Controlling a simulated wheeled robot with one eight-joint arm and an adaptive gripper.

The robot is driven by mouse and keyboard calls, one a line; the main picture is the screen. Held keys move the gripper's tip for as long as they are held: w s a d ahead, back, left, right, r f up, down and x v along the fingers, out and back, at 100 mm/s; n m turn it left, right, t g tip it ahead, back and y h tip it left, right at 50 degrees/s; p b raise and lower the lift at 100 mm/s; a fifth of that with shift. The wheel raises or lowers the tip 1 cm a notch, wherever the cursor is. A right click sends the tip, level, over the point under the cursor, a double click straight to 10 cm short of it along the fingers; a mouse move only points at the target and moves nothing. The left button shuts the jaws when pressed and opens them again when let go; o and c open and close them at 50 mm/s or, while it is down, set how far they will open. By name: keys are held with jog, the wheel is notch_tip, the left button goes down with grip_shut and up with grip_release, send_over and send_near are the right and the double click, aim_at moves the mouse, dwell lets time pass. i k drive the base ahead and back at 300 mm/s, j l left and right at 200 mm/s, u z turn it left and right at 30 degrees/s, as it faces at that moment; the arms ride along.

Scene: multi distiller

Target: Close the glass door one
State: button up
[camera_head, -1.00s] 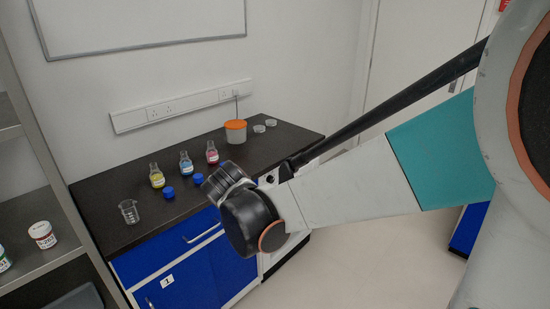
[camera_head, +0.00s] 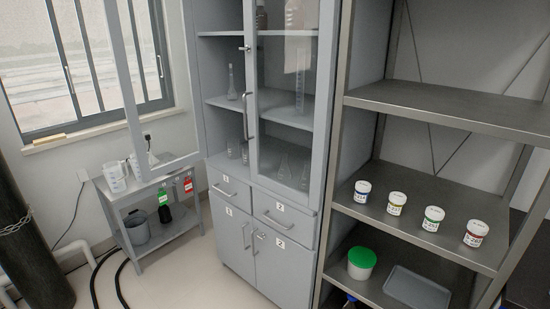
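A tall grey cabinet (camera_head: 222,58) stands in the middle of the head view. Its left glass door (camera_head: 133,105) is swung wide open to the left, with its frame standing out over the side table. The left half of the cabinet is uncovered, and glassware shows on its shelves. The right glass door (camera_head: 326,110) looks closed, with a vertical handle (camera_head: 246,115) on its left edge. No number is readable on either glass door; the drawers below carry labels 1 and 2. My gripper is not in view.
A small grey table (camera_head: 150,197) with beakers and bottles stands behind the open door. A dark cylinder (camera_head: 28,235) stands at far left. A metal rack (camera_head: 420,232) with several lidded jars stands close on the right. Floor in front is partly clear, with black hoses.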

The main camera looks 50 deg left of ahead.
aim_at(152, 44)
jog(key=k+j+u, duration=0.3)
jog(key=j, duration=0.8)
jog(key=k+j+u, duration=0.15)
jog(key=j+u, duration=0.15)
jog(key=j, duration=0.8)
jog(key=j+u, duration=0.35)
jog(key=j, duration=0.85)
jog(key=k, duration=0.05)
